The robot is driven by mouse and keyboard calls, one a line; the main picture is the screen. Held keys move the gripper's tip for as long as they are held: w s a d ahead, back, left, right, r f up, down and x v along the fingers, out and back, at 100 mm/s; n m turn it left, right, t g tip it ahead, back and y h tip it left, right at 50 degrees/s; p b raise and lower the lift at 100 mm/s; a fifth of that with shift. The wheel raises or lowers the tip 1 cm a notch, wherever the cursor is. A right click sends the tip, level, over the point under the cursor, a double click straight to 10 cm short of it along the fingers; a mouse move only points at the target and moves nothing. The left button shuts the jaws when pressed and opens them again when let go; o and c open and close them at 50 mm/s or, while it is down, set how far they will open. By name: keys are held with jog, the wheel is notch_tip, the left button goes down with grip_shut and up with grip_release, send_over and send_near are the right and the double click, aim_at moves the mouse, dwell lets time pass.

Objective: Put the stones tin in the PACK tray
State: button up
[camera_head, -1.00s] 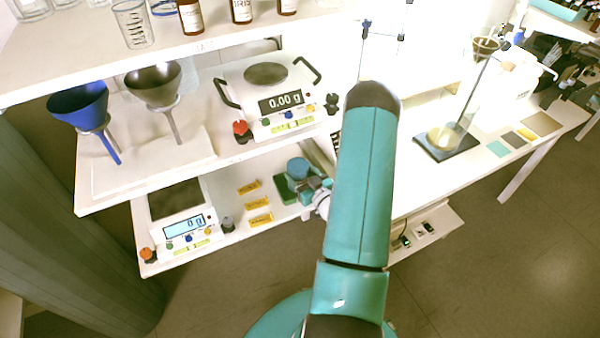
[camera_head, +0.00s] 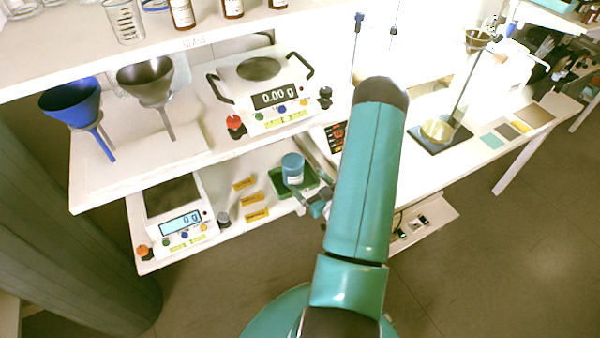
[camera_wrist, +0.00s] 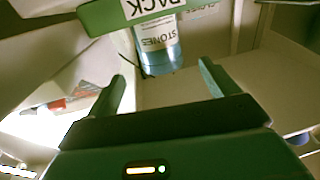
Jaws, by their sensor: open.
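The stones tin (camera_head: 292,166) is a blue cylinder with a pale label. It stands upright in the green PACK tray (camera_head: 278,184) on the lower shelf. The wrist view is upside down: the tin (camera_wrist: 158,45) reads STONES and rises from behind the tray's green wall (camera_wrist: 98,18), which reads PACK. My gripper (camera_head: 318,203) is at the tray's front right, apart from the tin. Its two fingers (camera_wrist: 163,73) are spread and empty in the wrist view, with the tin beyond them. The tin's base is hidden by the tray wall.
Yellow labels (camera_head: 254,198) lie left of the tray. A scale (camera_head: 178,222) and a small grey weight (camera_head: 223,219) stand further left. The upper shelf holds another scale (camera_head: 262,92) and funnels (camera_head: 72,102), close above. Open floor lies in front.

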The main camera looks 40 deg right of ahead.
jog(key=s, duration=0.4)
jog(key=shift+s+a, duration=0.25)
jog(key=shift+a, duration=0.15)
